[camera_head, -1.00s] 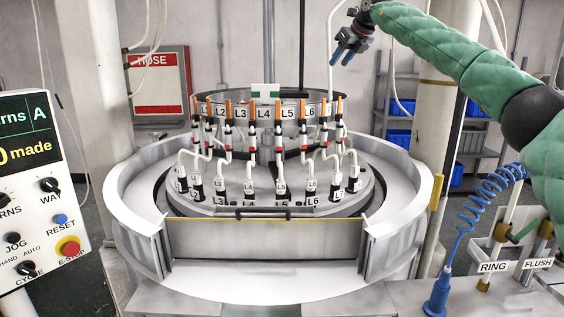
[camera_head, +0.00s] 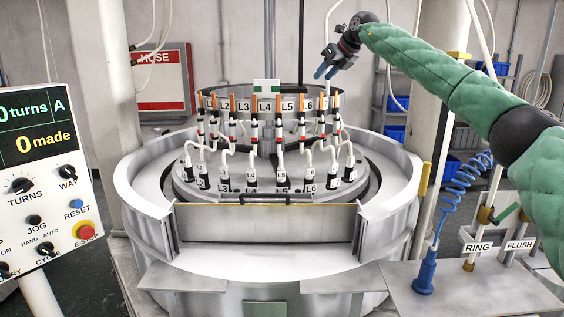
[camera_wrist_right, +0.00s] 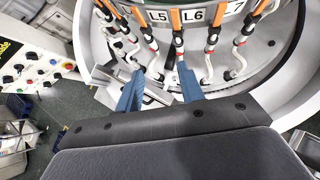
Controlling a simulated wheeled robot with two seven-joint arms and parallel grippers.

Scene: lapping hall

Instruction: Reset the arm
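My right arm, in green padded covering (camera_head: 440,75), reaches in from the right in the head view. Its right gripper (camera_head: 326,71) hangs in the air above the back right of the round machine, pointing down and left. Its two blue fingers stand apart with nothing between them. In the right wrist view the open right gripper (camera_wrist_right: 160,92) shows both fingers, with labelled hoses of the machine beyond them. My left gripper is not in view.
The round lapping machine (camera_head: 250,255) fills the middle, with labelled hoses (camera_head: 252,150) standing on it. A control panel (camera_head: 40,175) stands at left. A blue coiled hose and nozzle (camera_head: 425,272) and RING and FLUSH signs (camera_head: 478,248) are at right. Shelves stand behind.

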